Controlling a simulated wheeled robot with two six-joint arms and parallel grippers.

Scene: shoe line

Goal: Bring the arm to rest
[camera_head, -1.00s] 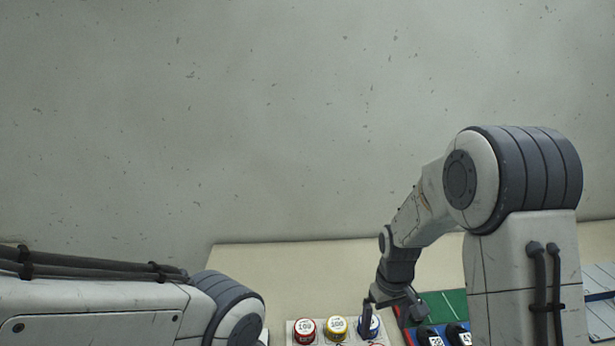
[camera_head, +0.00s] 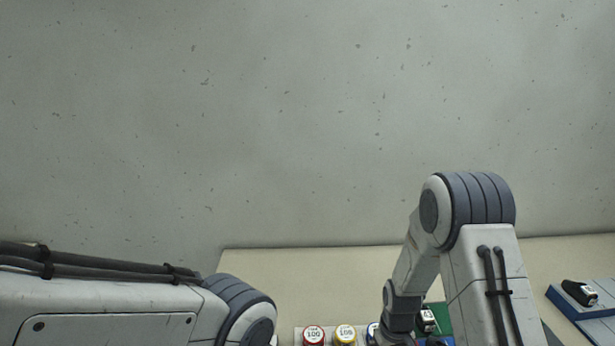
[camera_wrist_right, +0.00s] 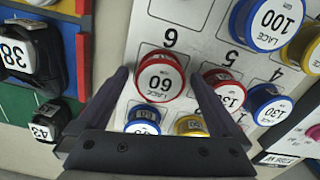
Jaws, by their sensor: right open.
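My right arm reaches down in the head view, and its gripper is cut off at the bottom edge there. In the right wrist view my right gripper (camera_wrist_right: 160,78) has its fingers spread. A red lace spool marked 60 (camera_wrist_right: 160,77) appears between the fingertips, on a white numbered card (camera_wrist_right: 195,50). I cannot tell how far the fingers are above it. My left arm shows at the lower left of the head view; its gripper is out of view.
More lace spools stand on the card, including a red one (camera_head: 313,335), a yellow one (camera_head: 345,334) and a blue one (camera_wrist_right: 267,22). Black shoes lie at the left of the wrist view (camera_wrist_right: 35,60). Another sits on a blue tray (camera_head: 572,312) at the right.

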